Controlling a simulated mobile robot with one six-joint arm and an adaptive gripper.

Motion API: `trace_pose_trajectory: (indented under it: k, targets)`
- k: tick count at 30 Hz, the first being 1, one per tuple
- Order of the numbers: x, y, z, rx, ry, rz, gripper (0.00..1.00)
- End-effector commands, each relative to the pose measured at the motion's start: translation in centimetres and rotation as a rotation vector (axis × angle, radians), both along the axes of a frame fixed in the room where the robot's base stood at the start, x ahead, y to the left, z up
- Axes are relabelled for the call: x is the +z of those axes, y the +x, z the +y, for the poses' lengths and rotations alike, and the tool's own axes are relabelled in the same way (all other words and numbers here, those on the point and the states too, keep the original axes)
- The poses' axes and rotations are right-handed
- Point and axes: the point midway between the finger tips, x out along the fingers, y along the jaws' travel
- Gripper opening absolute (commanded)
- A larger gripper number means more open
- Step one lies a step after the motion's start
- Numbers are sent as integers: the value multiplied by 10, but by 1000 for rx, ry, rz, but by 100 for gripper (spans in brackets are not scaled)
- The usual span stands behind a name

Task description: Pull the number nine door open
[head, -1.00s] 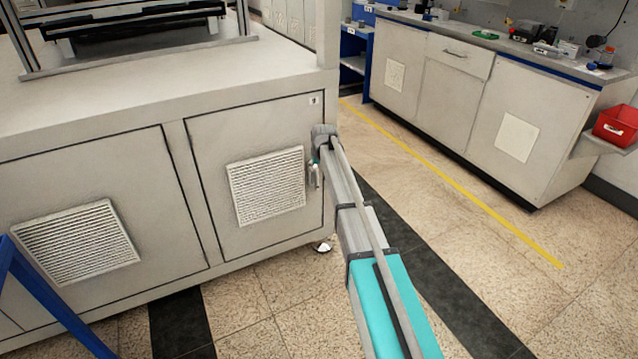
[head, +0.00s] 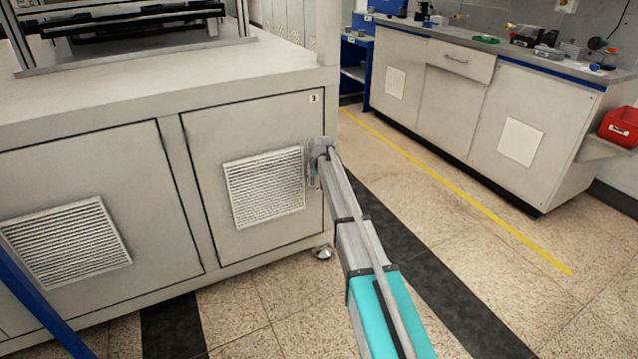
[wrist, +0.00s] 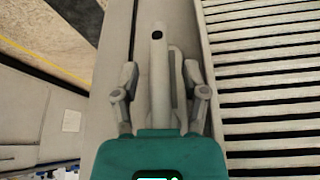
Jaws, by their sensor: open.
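The number nine door (head: 215,150) is the grey cabinet door with a small "9" label (head: 316,98) at its top right corner. It looks shut, flush with the frame. My gripper (head: 312,172) is at the door's right edge, right of the vent, partly hidden by my wrist. In the wrist view my gripper (wrist: 160,78) is open, its two fingers spread apart. A pale upright bar (wrist: 158,60), seemingly the door handle, stands between the fingers, with a dark spot near its top. I cannot tell whether either finger touches it.
The door's louvred vent (head: 265,188) is left of my gripper. Another vented door (head: 170,230) is farther left. A blue bar (head: 35,300) crosses the lower left. Open tiled floor (head: 480,300) lies right of the cabinet, before a counter (head: 520,140) with a red bin (head: 620,126).

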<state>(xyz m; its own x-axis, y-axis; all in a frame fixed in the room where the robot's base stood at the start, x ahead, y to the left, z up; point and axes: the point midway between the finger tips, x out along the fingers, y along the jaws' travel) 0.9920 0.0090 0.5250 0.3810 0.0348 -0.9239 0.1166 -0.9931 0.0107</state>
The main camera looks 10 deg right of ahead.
Motion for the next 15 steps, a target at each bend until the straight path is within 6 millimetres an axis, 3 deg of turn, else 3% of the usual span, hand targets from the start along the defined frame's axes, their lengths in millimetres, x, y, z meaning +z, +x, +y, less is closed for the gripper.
trace_pose_trajectory:
  k: [11,12,15]
  targets:
    - [-2,1,0,0,0,0,57]
    - [-2,1,0,0,0,0,55]
    - [-2,1,0,0,0,0,36]
